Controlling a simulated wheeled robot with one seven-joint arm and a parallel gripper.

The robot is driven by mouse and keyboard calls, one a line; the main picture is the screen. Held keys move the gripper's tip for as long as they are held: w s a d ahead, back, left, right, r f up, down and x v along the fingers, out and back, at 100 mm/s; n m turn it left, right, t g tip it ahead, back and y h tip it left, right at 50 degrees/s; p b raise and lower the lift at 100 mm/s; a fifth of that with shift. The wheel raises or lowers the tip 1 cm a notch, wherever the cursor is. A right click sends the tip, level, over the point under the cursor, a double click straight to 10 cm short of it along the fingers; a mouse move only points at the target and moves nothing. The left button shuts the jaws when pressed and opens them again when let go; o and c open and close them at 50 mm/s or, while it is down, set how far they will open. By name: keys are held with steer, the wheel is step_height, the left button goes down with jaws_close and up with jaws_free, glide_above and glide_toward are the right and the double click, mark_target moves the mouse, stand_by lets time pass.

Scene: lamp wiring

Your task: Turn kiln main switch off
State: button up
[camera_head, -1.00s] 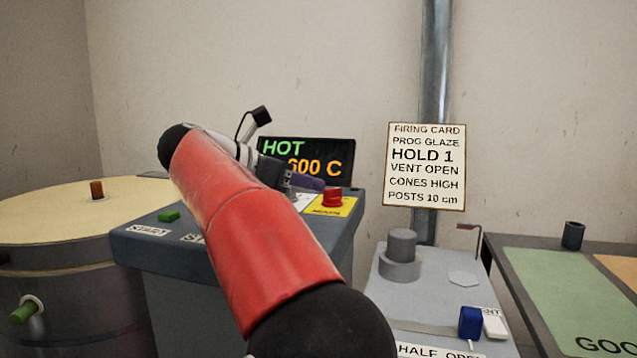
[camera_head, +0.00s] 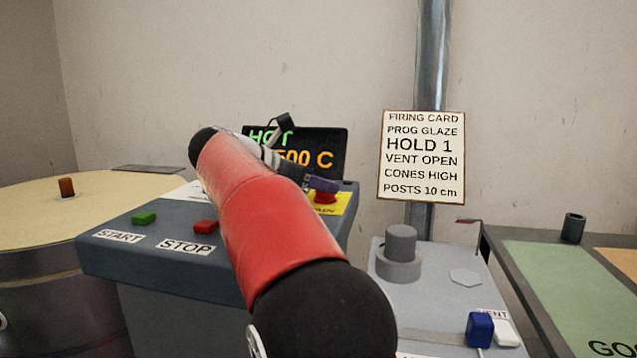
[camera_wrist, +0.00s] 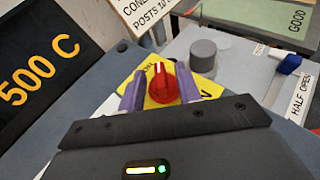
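The kiln main switch is a red rotary knob (camera_wrist: 162,84) on a yellow plate (camera_wrist: 158,100) with partly hidden lettering. A pale pointer mark on the knob points toward the top of the wrist view. My gripper (camera_wrist: 170,92) is open, with one purple finger on each side of the knob; I cannot tell whether they touch it. In the head view, a purple fingertip (camera_head: 323,184) covers the top of the red knob (camera_head: 326,198). The plate's lower part is hidden by my gripper in the wrist view.
The display (camera_wrist: 38,75) reads 500 C and stands close to my gripper. Green START (camera_head: 144,218) and red STOP (camera_head: 205,227) buttons sit on the same console (camera_head: 160,262). A grey bench (camera_head: 440,310) with a knob and blue lever stands to the right.

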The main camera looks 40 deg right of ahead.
jaws_close()
